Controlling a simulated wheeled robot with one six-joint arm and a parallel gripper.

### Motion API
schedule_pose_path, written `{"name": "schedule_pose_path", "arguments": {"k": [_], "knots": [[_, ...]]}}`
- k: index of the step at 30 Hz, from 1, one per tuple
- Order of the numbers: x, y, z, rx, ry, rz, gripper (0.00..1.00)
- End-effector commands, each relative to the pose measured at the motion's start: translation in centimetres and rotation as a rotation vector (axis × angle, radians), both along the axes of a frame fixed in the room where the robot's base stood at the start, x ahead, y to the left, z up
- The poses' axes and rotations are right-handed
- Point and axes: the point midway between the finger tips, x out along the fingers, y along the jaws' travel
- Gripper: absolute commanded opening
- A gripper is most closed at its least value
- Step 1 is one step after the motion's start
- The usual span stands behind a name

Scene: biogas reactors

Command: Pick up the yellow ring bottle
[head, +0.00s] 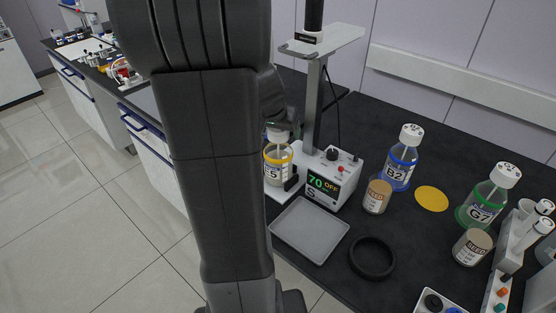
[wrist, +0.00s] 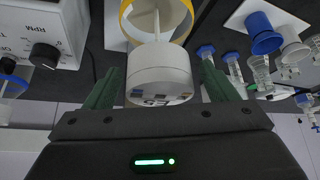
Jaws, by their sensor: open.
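The yellow ring bottle (head: 278,174) stands on the white plate of a stirrer unit in the head view, partly hidden behind my arm. It has a yellow band and a pale label. In the wrist view its white cap (wrist: 158,72) faces me, with the yellow ring (wrist: 128,22) beyond it. My gripper (wrist: 160,88) is open, with one green finger on each side of the cap. Gaps seem to show between the fingers and the cap. In the head view my gripper is mostly hidden by my arm.
The stirrer's control box (head: 332,178) and post (head: 313,105) stand right beside the bottle. A grey tray (head: 310,230), black ring (head: 372,258), blue-ring bottle (head: 401,160), green-ring bottle (head: 487,196), two seed jars and a yellow disc (head: 432,199) occupy the dark bench.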

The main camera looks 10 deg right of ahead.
Motion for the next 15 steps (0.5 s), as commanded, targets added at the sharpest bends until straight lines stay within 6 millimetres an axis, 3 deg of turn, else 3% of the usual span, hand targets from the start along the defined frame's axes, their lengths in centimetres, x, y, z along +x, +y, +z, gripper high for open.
{"name": "schedule_pose_path", "arguments": {"k": [11,15], "knots": [[0.40,-0.21,-0.89,0.000,0.000,0.001,0.79],[0.40,-0.20,-0.88,0.000,0.000,0.001,0.54]]}}
